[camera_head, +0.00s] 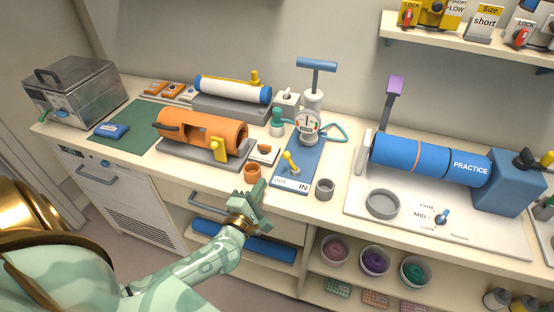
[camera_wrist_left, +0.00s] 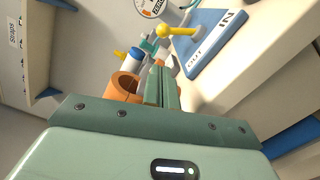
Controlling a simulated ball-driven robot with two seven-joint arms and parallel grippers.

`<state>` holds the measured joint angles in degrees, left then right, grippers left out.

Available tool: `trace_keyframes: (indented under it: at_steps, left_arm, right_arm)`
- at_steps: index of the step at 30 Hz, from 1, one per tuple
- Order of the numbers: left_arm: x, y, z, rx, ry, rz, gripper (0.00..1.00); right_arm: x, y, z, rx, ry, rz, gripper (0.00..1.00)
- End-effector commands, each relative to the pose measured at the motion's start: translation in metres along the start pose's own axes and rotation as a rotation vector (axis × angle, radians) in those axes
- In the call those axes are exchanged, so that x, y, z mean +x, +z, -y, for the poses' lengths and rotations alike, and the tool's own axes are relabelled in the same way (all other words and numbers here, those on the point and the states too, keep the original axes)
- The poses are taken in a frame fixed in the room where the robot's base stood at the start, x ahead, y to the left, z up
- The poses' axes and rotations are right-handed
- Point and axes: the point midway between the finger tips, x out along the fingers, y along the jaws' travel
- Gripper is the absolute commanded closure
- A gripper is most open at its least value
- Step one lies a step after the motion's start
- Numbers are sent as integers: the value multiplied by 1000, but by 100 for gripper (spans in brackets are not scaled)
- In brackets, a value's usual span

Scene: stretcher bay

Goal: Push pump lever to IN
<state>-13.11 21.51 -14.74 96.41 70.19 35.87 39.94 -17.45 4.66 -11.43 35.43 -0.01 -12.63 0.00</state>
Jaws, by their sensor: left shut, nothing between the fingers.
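The yellow pump lever (camera_head: 291,162) stands on a blue base plate (camera_head: 306,158); its ball knob leans up and left. The plate's front strip reads IN at its right end, with small unclear lettering at left. The lever's knob and stem also show in the left wrist view (camera_wrist_left: 180,31). The pump (camera_head: 313,100), with its blue T-handle and round gauge, stands at the plate's back. My left gripper (camera_head: 259,190) is shut and empty, at the counter's front edge, left of and nearer than the lever, apart from it. In the left wrist view its fingers (camera_wrist_left: 162,88) are together. My right gripper is not in view.
A grey cup (camera_head: 324,190) stands right of the plate. An orange cylinder (camera_head: 215,130) lies on a stand to the left. A white board with a blue PRACTICE cylinder (camera_head: 425,160) fills the right.

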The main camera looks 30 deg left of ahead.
Motion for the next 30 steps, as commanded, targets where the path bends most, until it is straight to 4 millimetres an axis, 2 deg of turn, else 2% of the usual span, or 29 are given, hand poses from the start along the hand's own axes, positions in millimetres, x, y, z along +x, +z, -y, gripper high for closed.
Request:
trace_keyframes:
  at_steps: [11,14,24,30]
  left_arm:
    - [6,0,0,2,1,0,100]
    - [18,0,0,1,2,-1,100]
    - [78,0,1,2,1,0,100]
    - [97,0,1,2,-1,0,100]
  right_arm:
    - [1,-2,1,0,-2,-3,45]
    - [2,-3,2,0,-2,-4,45]
    - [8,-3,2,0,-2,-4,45]
    - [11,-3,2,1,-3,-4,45]
